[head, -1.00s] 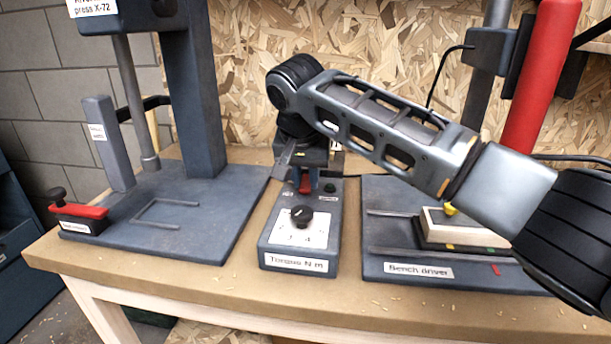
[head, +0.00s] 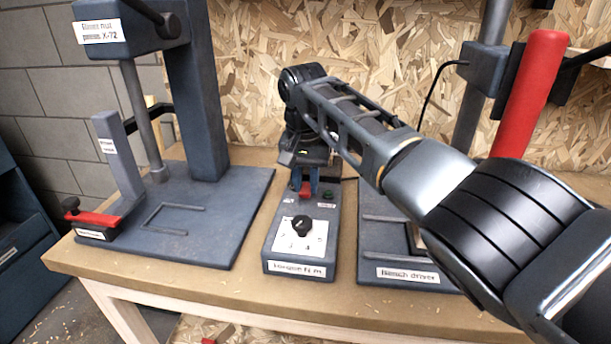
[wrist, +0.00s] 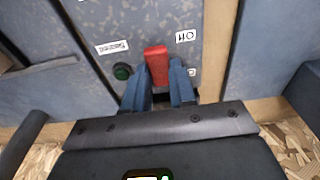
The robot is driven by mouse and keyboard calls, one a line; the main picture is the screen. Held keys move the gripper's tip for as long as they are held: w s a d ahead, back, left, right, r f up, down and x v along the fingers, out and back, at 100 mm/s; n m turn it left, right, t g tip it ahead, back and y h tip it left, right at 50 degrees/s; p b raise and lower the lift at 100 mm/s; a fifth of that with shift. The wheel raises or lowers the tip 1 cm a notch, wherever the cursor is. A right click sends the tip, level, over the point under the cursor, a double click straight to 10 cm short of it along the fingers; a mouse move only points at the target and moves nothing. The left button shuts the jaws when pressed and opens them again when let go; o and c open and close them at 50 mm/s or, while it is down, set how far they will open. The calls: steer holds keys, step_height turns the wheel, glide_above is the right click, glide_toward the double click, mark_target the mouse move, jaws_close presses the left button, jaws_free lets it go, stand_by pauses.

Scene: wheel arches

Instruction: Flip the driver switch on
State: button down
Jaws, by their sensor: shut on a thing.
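The driver switch is a red lever (wrist: 157,64) on the grey control box (head: 300,266). In the head view the red lever (head: 305,188) shows just in front of my gripper's blue fingers. In the wrist view my gripper (wrist: 160,82) has its two blue fingers around the lever, shut on it, with the lever's red end standing out past them. A white label stands beside the lever; its letters are upside down in the wrist view. A dark green round button (wrist: 122,72) sits next to the lever. The lever's base is hidden by the fingers.
A black torque knob (head: 303,225) on a white dial stands on the front of the box. A press (head: 195,90) with a red-handled clamp (head: 95,219) is at left. The bench driver (head: 408,274) with its red tool (head: 530,95) is at right, partly behind my arm.

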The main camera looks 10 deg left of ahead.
mark_target(306, 189)
steer(key=shift+w+r, duration=0.1)
stand_by(0.4)
steer(key=c, duration=0.9)
jaws_free()
steer(key=r, duration=0.7)
steer(key=shift+s+r+b, duration=0.3)
